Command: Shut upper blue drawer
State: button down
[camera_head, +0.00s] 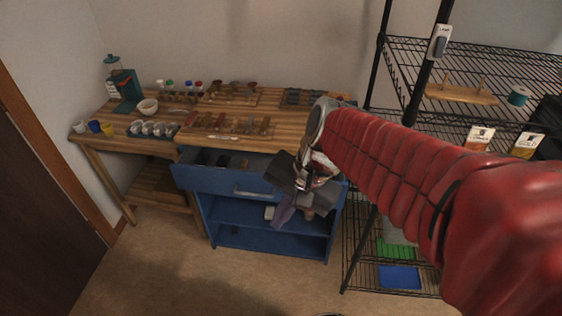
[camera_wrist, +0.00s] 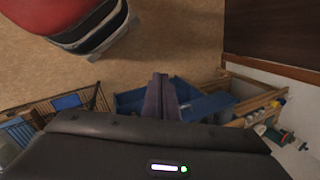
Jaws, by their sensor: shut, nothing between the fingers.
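The upper blue drawer (camera_head: 208,179) is pulled out from the blue cabinet (camera_head: 327,232) under the wooden worktop. Its front carries a pale bar handle (camera_head: 250,192), and dark items lie inside. My gripper (camera_head: 281,222) is at the drawer's right side, with its purple fingers pointing down in front of the cabinet. The fingers are shut and empty. My wrist covers the drawer's right end in the head view. In the wrist view my shut fingers (camera_wrist: 161,82) overlap the blue cabinet area (camera_wrist: 130,98); I cannot tell whether they touch it.
The worktop (camera_head: 160,115) holds cups, tools and bottles. A black wire rack (camera_head: 400,60) stands close on the right, with a green tray (camera_head: 395,249) and a blue tray (camera_head: 399,277) low down. The floor (camera_head: 180,270) in front of the cabinet is clear.

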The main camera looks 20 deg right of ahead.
jog(key=s+d+r+n+t+h, duration=0.2)
jog(key=s+r+n+t+h, duration=0.1)
jog(key=n, duration=0.6)
jog(key=shift+s+d+r+t, duration=0.4)
jog(key=shift+s+r, duration=0.15)
jog(key=shift+r, duration=0.2)
